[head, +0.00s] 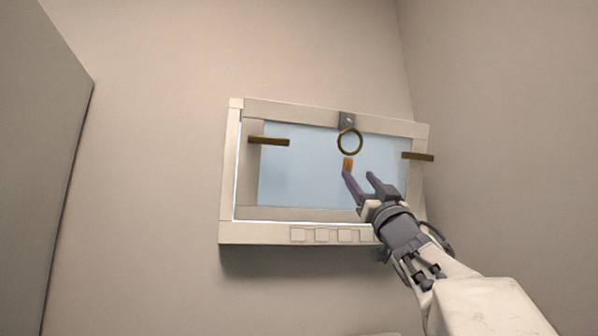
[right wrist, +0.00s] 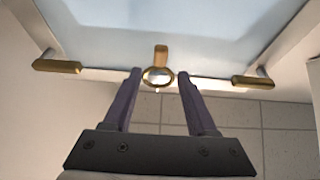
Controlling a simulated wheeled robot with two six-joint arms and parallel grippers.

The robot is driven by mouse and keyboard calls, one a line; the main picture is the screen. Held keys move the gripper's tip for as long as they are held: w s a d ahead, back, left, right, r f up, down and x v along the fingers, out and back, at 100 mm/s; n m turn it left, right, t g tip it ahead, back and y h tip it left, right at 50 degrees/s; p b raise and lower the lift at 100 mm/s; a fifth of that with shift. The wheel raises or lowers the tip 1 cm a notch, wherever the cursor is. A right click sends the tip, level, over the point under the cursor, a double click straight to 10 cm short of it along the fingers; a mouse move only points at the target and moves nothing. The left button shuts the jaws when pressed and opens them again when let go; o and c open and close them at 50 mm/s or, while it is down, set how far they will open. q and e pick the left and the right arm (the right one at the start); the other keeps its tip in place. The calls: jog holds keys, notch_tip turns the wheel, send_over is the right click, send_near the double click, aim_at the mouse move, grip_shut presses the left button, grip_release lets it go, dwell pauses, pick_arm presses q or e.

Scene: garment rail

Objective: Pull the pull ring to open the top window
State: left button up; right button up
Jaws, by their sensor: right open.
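The top window (head: 330,215) is a pale framed pane high on the wall. A dark brass pull ring (head: 350,142) hangs from a grey bracket (head: 347,119) at the middle of its upper bar. My right gripper (head: 358,174) is open and empty, its fingertips just below the ring in the head view. In the right wrist view the ring (right wrist: 158,77) shows between the two fingertips (right wrist: 160,73), with no finger seen closed on it; the depth gap cannot be told. A small orange-brown tab (head: 348,164) shows by the left fingertip. My left gripper is not in view.
Brass bars stick out at the window's left (head: 268,141) and right (head: 418,156) sides. Several small square plates (head: 322,236) line the lower sill. A side wall (head: 500,150) stands close on the right, and a grey panel (head: 40,160) on the left.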

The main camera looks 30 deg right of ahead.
aim_at(350, 163)
jog(key=p+x, duration=0.5)
jog(key=x, duration=0.2)
jog(key=shift+r, duration=0.2)
jog(key=shift+w+d+r+h+p, duration=0.1)
jog(key=shift+w+r+h+p, duration=0.25)
jog(key=shift+w+p, duration=0.15)
jog(key=shift+w, duration=0.1)
grip_shut()
jog(key=shift+f, duration=0.1)
dwell(0.6)
